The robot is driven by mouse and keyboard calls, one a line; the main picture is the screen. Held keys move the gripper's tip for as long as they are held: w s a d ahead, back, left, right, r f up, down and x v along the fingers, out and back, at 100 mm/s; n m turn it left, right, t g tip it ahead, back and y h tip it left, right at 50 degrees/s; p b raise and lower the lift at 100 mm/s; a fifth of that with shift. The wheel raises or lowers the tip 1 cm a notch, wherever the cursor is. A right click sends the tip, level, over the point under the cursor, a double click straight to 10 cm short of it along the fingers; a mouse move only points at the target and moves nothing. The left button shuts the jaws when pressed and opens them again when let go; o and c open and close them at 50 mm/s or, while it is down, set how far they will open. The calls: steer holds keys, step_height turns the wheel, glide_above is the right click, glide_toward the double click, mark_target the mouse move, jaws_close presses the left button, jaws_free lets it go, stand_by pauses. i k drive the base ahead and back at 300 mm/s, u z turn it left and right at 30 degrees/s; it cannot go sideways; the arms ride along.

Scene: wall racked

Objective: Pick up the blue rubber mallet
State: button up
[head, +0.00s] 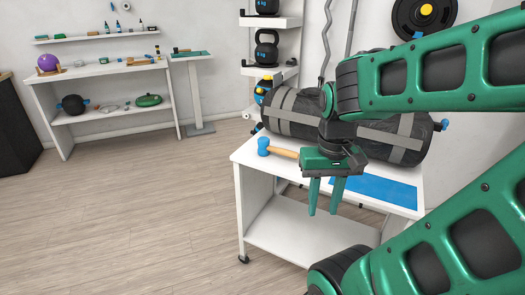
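The blue rubber mallet has a blue head (263,146) and a light wooden handle (284,153). It lies at the left part of the white cart's top (248,158). The far end of the handle is hidden behind my gripper. My green gripper (323,198) points down in front of the cart's top, to the right of the mallet head. Its two fingers are apart with nothing seen between them. I cannot tell whether the gripper touches the handle.
A big black and grey bag (290,112) lies along the back of the cart. A blue mat (390,191) lies at its right. A kettlebell rack (280,22) stands behind. A white shelf table (100,70) stands at the left wall. The floor at left is clear.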

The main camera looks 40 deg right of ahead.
mark_target(264, 149)
steer(key=z, duration=0.1)
steer(key=i, duration=1)
steer(key=u, duration=0.1)
